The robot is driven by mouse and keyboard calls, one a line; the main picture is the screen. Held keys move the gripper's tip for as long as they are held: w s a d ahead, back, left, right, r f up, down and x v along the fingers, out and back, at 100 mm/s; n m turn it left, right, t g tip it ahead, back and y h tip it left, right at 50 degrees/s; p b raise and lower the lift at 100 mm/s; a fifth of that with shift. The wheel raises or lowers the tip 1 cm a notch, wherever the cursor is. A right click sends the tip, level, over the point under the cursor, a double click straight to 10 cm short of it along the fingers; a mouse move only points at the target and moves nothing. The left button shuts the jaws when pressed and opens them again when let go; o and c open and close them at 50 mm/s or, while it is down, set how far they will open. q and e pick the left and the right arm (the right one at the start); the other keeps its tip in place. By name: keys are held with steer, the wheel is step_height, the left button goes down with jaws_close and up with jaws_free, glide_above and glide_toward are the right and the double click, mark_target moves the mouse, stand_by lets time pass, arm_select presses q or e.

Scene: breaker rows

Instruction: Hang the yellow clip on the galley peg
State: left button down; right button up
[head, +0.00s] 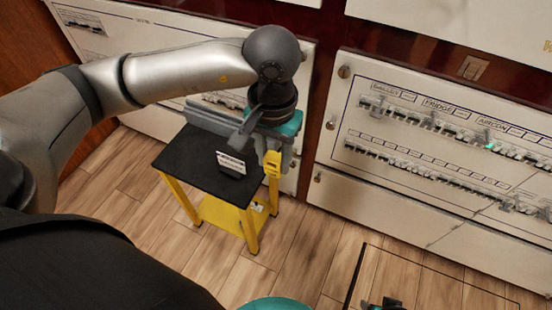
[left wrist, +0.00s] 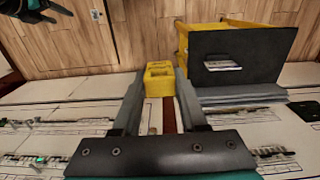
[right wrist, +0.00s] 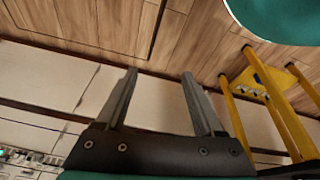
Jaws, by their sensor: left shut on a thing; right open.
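My left gripper (head: 271,150) is shut on the yellow clip (head: 272,163), which hangs at its fingertips by the right edge of the small black-topped stand. I cannot tell which small fitting on the breaker panels is the galley peg.
The stand (head: 182,151) has yellow legs and carries a small white-faced card or block (head: 231,164). A right breaker panel (head: 420,213) has rows of switches, labels reading FRIDGE and AIRCON, and a green light (head: 490,147). Another panel (head: 150,110) is behind my left arm. Wooden floor (head: 310,245) is clear between.

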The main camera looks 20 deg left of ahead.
step_height(320, 180, up, 14)
steer(key=a+t+b, duration=0.1)
steer(key=b, duration=0.5)
steer(key=shift+w+a, duration=0.3)
steer(key=shift+a, duration=0.05)
